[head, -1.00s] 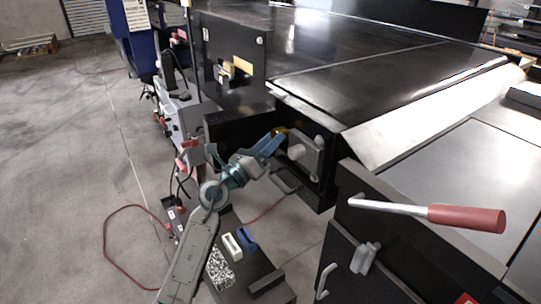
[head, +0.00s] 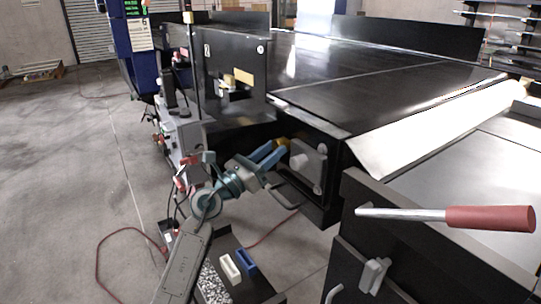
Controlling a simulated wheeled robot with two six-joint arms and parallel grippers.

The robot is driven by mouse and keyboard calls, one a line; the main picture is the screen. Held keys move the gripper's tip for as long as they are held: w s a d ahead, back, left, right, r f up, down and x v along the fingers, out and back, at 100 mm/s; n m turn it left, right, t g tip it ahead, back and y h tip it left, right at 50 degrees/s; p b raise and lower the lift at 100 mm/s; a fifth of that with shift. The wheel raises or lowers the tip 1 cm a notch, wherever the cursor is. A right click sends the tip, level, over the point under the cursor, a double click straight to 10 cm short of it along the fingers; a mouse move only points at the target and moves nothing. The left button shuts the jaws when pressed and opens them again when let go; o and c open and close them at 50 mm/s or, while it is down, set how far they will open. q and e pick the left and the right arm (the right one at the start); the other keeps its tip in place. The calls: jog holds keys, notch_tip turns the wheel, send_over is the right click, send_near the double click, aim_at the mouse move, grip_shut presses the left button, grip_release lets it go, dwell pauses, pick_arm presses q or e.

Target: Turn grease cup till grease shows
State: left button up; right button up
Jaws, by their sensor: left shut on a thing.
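The grease cup (head: 281,142) is a small brass-coloured piece at the end of the conveyor, beside a grey bearing block (head: 308,160). My left gripper (head: 277,150) has blue fingers and is shut on the cup, reaching in from the lower left. The fingers hide part of the cup. I cannot make out any grease at this size. My right gripper is not in view.
A lever with a red handle (head: 490,217) sticks out across the right foreground. The black conveyor belt (head: 375,75) runs to the back. A red cable (head: 100,255) lies on the floor. A white block (head: 230,268) and a blue block (head: 246,262) sit low in front.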

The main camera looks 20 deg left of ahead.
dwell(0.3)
pick_arm(q)
jog(key=o, duration=1)
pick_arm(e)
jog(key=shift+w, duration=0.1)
pick_arm(q)
jog(key=shift+b+v, duration=1.7)
jog(key=shift+v, duration=3.75)
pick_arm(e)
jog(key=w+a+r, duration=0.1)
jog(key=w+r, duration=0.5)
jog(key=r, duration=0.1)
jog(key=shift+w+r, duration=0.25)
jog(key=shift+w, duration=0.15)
pick_arm(q)
jog(key=shift+f, duration=0.1)
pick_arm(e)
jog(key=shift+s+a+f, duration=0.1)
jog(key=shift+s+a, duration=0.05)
